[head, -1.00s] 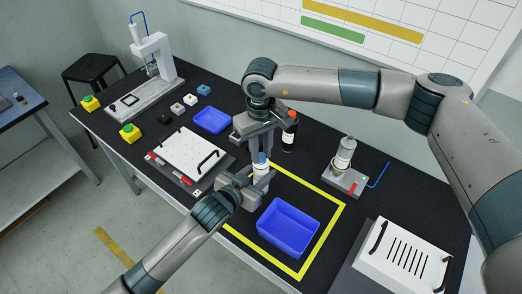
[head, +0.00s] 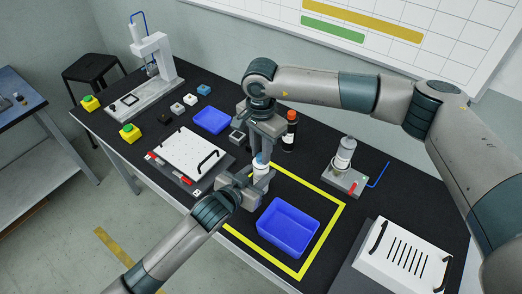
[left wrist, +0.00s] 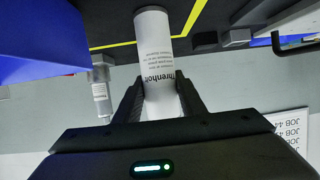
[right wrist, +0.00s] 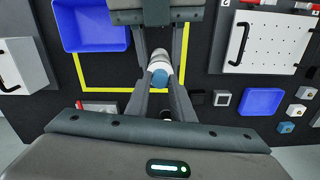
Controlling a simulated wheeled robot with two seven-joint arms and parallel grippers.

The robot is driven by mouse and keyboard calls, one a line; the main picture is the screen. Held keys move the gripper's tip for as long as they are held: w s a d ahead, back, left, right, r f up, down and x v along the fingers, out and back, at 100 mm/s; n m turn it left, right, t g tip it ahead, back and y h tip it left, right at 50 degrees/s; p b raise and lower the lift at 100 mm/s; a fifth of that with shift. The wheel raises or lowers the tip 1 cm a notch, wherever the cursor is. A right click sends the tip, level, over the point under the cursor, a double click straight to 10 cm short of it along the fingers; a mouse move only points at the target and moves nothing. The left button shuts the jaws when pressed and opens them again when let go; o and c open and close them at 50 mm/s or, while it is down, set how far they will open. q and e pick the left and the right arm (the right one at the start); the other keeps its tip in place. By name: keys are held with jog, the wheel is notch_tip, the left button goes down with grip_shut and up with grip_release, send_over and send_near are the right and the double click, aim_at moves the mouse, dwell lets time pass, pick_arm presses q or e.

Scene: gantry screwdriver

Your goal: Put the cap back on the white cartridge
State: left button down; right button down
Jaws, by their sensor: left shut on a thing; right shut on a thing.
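The white cartridge (head: 261,171) is upright above the table, near the yellow outline. My left gripper (head: 258,180) is shut around its body. The left wrist view shows dark printing on the cartridge (left wrist: 154,45). The blue cap (head: 261,159) is at the cartridge's top end. My right gripper (head: 264,152) comes from above and is shut on the cap. In the right wrist view the cap (right wrist: 159,78) sits between the fingertips, in line with the cartridge. I cannot tell whether the cap is seated or only touching. The cap is not visible in the left wrist view.
An empty blue bin (head: 288,228) stands close on the right, inside the yellow outline. A dark bottle (head: 289,134) stands behind my right gripper. Another cartridge (head: 345,153) stands in a grey fixture. A white perforated board (head: 194,153) lies to the left.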

jog(key=m, duration=1.4)
jog(key=shift+m, duration=0.3)
jog(key=m, duration=0.4)
jog(key=shift+f, duration=0.1)
jog(key=m, duration=0.9)
jog(key=shift+m, duration=0.3)
jog(key=c, duration=1.5)
grip_release()
jog(key=shift+o, duration=0.2)
notch_tip(320, 180, up, 12)
